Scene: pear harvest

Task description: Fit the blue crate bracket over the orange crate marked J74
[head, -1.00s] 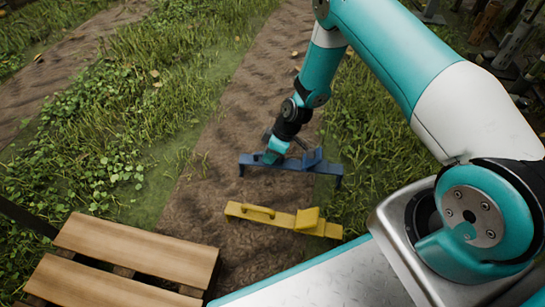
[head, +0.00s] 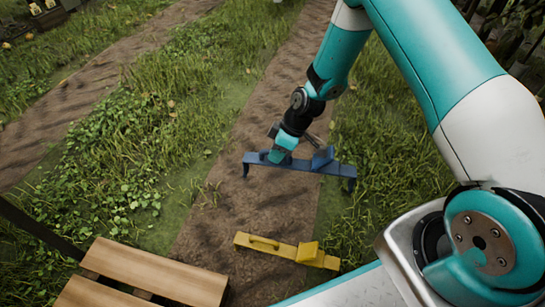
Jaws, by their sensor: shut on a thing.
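The blue crate bracket (head: 325,168) is a long bar with short down-turned ends and a raised angled block right of its middle. My gripper (head: 279,157) is shut on the bracket left of its middle. The bracket appears held above the dirt path, roughly level; its exact height is hard to tell. The fingertips are small and partly hidden. No orange crate and no J74 mark are visible in this view.
A yellow bracket (head: 287,250) of similar shape lies on the dirt path (head: 225,225) nearer to me. A wooden slatted pallet or table (head: 155,272) stands at the lower left. Grass (head: 120,160) lies on both sides. Small crate-like things (head: 48,12) show at the far upper left.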

